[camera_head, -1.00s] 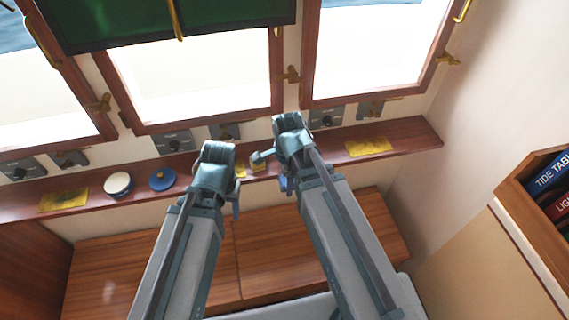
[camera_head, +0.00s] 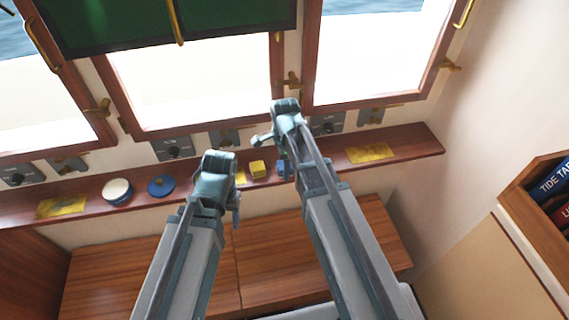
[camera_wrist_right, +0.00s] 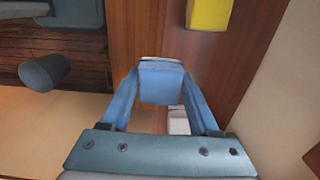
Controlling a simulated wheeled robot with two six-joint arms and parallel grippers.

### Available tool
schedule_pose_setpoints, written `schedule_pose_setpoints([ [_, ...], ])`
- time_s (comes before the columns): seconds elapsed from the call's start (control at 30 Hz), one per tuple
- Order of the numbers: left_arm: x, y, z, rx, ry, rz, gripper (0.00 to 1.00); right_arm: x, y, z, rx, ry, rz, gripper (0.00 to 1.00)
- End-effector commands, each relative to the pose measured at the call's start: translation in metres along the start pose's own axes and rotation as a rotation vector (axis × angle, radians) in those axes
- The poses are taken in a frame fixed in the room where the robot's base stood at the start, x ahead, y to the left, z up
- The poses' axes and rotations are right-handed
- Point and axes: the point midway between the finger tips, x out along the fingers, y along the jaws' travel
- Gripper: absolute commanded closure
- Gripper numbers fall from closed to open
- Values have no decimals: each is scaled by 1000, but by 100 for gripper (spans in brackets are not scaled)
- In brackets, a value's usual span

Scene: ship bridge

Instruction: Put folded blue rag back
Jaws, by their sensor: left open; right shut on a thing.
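The folded blue rag (camera_wrist_right: 160,82) is a small blue block with a pale far edge in the right wrist view. My right gripper (camera_wrist_right: 161,88) is shut on it, with one finger on each side. In the head view my right gripper (camera_head: 285,168) is at the wooden ledge (camera_head: 315,162), right of a yellow block; the rag is hard to tell from the fingers there. Whether the rag touches the ledge cannot be told. My left gripper (camera_head: 236,208) is open, near the ledge's front edge; its fingers are mostly hidden by its own wrist.
The yellow block (camera_head: 257,169) stands close left of my right gripper. A blue round item (camera_head: 161,186) and a white-topped round tin (camera_head: 117,191) sit further left on the ledge. A yellow sheet (camera_head: 370,153) lies right. Window frames rise behind.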

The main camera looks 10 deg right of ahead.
Motion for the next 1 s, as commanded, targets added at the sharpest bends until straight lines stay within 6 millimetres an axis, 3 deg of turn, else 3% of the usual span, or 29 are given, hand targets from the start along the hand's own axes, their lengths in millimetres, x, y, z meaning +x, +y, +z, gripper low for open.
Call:
schedule_pose_setpoints([
  [0.03,2,0,0,0,0,0,45,2,-19,-3,1,0,0,83],
  [0.17,4,0,0,0,0,0,45,4,-36,-8,1,0,0,83],
  [0.37,4,0,0,0,0,0,45,4,-38,-9,0,0,0,83],
  [0.5,5,0,0,0,0,0,45,5,-52,-12,1,0,0,83],
  [0.73,39,4,-2,-1,0,0,45,39,-50,-12,0,0,0,83],
  [1.0,40,4,-2,-1,0,0,45,40,-50,-12,0,0,0,83],
])
